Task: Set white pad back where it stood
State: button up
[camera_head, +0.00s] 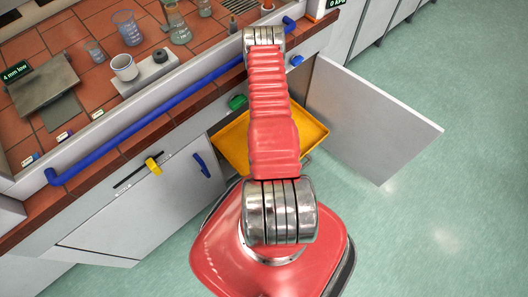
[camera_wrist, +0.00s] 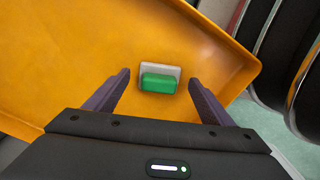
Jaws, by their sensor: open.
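A small pale grey-white pad (camera_wrist: 148,68) sits on the yellow tray (camera_wrist: 75,50) in the wrist view. A green block (camera_wrist: 158,84) lies against its near side; I cannot tell whether the two are joined. My gripper (camera_wrist: 158,77) is open, with one dark finger on each side of the pad and block and a gap at both sides. Nothing is held. In the head view the tray (camera_head: 235,142) shows in the open cupboard under the bench; my arm hides its middle, the pad and my gripper.
The cupboard door (camera_head: 375,115) stands open to the right. A blue rail (camera_head: 150,118) runs along the bench front. The green floor at right is clear.

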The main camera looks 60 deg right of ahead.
notch_tip(320, 180, up, 13)
dwell(0.8)
jog(key=shift+f, duration=0.15)
dwell(0.5)
